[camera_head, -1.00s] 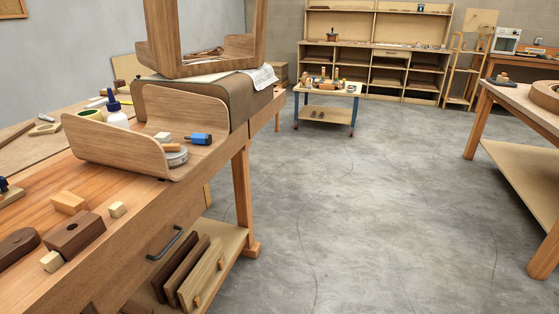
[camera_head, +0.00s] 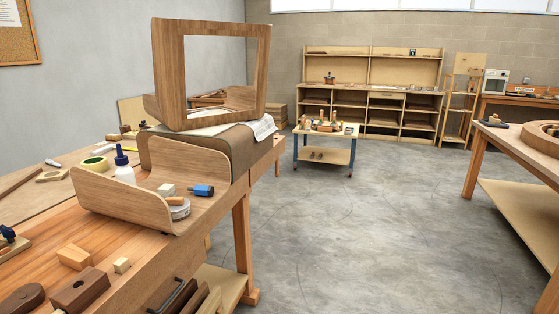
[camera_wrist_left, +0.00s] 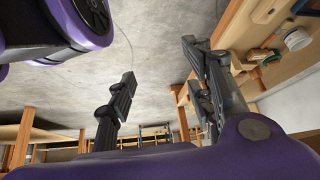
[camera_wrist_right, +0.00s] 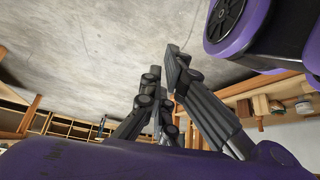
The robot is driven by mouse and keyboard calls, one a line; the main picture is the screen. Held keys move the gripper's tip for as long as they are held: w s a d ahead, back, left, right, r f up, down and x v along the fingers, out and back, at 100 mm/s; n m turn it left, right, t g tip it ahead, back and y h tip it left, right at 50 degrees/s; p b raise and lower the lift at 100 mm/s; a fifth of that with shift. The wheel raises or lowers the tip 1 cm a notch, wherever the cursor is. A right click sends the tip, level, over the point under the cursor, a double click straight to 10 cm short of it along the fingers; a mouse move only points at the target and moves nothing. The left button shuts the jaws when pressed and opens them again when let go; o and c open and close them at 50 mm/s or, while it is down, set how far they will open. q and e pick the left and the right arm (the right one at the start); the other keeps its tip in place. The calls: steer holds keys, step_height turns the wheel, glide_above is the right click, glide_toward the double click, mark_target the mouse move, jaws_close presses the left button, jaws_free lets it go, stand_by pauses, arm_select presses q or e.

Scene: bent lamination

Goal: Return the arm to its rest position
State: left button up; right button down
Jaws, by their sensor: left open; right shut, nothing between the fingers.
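Neither of my arms shows in the head view. In the left wrist view my left gripper (camera_wrist_left: 160,63) has its two dark fingers spread well apart, with only grey floor between them. In the right wrist view my right gripper (camera_wrist_right: 162,66) has its dark fingers close together, with nothing seen between them. Both grippers are empty and appear over open floor, clear of the workbench (camera_head: 150,270). Purple parts of my own body show in both wrist views.
The workbench at left carries a bent wooden tray (camera_head: 125,197), a glue bottle (camera_head: 123,170), blocks and a wooden frame (camera_head: 170,75) on a covered form. A small trolley (camera_head: 325,135) and shelves (camera_head: 385,105) stand behind. Another table (camera_head: 500,140) is at right. The floor between is clear.

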arm_select(q)
steer(key=w+r+t+p, duration=0.1)
steer(key=w+r+p, duration=0.2)
steer(key=r+p, duration=0.4)
steer(key=w+r+p, duration=0.2)
steer(key=r+p, duration=0.5)
steer(key=r, duration=0.1)
steer(key=shift+w+r+t+p, duration=0.3)
steer(key=shift+w+r+t, duration=0.1)
arm_select(e)
steer(key=w+r+t, duration=0.1)
steer(key=w+r, duration=0.2)
steer(key=r, duration=0.5)
steer(key=w+r+t, duration=0.1)
steer(key=w+r, duration=0.3)
steer(key=r, duration=0.4)
steer(key=shift+a+r, duration=0.2)
steer(key=shift+r, duration=0.1)
arm_select(q)
steer(key=shift+w+d+r, duration=0.2)
steer(key=shift+w+d, duration=0.15)
